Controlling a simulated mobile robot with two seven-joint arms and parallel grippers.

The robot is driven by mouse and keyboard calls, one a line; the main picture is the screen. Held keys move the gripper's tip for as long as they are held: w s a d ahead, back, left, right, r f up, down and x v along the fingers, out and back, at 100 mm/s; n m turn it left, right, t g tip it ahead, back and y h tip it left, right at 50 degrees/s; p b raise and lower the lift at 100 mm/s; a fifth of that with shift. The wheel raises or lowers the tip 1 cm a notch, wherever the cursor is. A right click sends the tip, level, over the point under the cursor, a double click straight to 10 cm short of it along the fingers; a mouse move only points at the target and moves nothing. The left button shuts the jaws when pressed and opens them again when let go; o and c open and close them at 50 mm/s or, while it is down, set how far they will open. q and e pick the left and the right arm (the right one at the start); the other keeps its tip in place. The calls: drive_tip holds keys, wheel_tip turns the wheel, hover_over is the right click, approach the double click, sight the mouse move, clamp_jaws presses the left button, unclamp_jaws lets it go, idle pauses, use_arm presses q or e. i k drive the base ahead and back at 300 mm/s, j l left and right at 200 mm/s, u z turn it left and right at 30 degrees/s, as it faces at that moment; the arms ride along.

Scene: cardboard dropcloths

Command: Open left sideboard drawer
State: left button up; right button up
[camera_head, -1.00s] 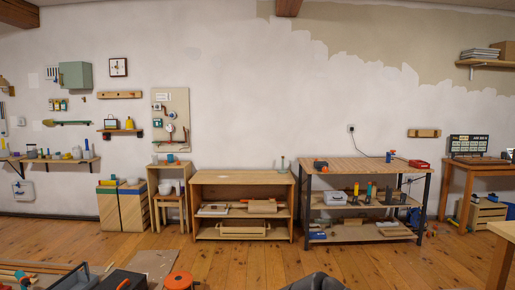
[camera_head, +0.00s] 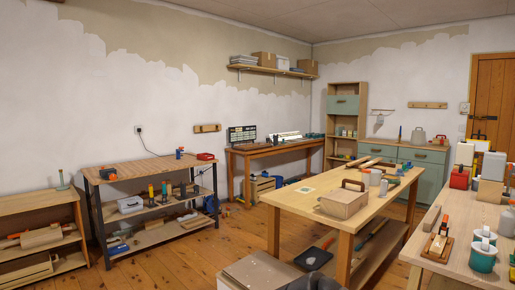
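A grey-green sideboard (camera_head: 432,178) with a wooden top stands against the right wall, at the far side of the room. Its upper front has drawers. The left drawer (camera_head: 379,150) looks shut, though it is small at this distance. The lower part of the sideboard is partly hidden behind the wooden table and the things on it.
A wooden table (camera_head: 390,205) with a wooden box (camera_head: 342,204) stands between me and the sideboard. Another cluttered table (camera_head: 455,262) is at the right front. A cardboard box (camera_head: 262,272) is on the floor. Floor (camera_head: 185,262) is clear at the left.

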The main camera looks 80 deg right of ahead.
sight(388, 150)
drive_tip(key=z, duration=3.5)
drive_tip(key=i+j+u, duration=0.7)
drive_tip(key=u, duration=0.25)
drive_tip(key=i+j+u, duration=0.2)
drive_tip(key=u, duration=0.15)
drive_tip(key=i+j+u, duration=0.1)
drive_tip(key=i+u, duration=0.15)
drive_tip(key=u, duration=0.15)
drive_tip(key=i+j+u, duration=0.15)
drive_tip(key=i+u, duration=0.15)
drive_tip(key=i, duration=0.3)
drive_tip(key=i+u, duration=0.3)
drive_tip(key=i, duration=0.3)
drive_tip(key=i+j+z, duration=0.2)
drive_tip(key=i, duration=1.15)
drive_tip(key=i+l+z, duration=0.1)
drive_tip(key=i+z, duration=0.35)
drive_tip(key=i+j+z, duration=0.15)
drive_tip(key=i+z, duration=0.25)
drive_tip(key=i, duration=0.25)
